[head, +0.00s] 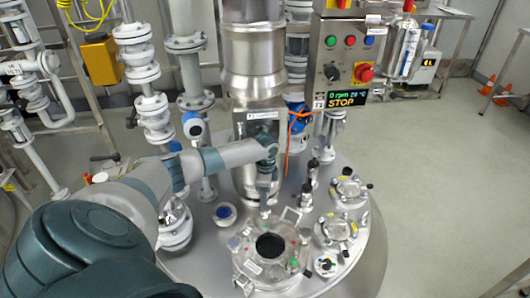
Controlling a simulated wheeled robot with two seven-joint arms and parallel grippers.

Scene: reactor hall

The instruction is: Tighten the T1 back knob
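I cannot tell which part is the T1 back knob; no label naming it is readable. The round steel reactor lid (350,262) fills the lower middle. On it an open flanged port (246,262) with a dark hole has small clamps, red marks and a green spot around its rim. Two smaller round covers with dark knobs, an upper cover (348,190) and a lower cover (336,231), sit to its right. My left arm reaches in from the left, and its gripper (265,212) points down just behind the port. Its fingers are too small to read. My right gripper is out of view.
A control box (345,60) with buttons, a red emergency stop and a display reading STOP stands behind the lid. A thick steel column (254,60) rises behind my gripper. White pipes (143,80) crowd the left. Open floor (440,170) lies right, with orange cones (487,86).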

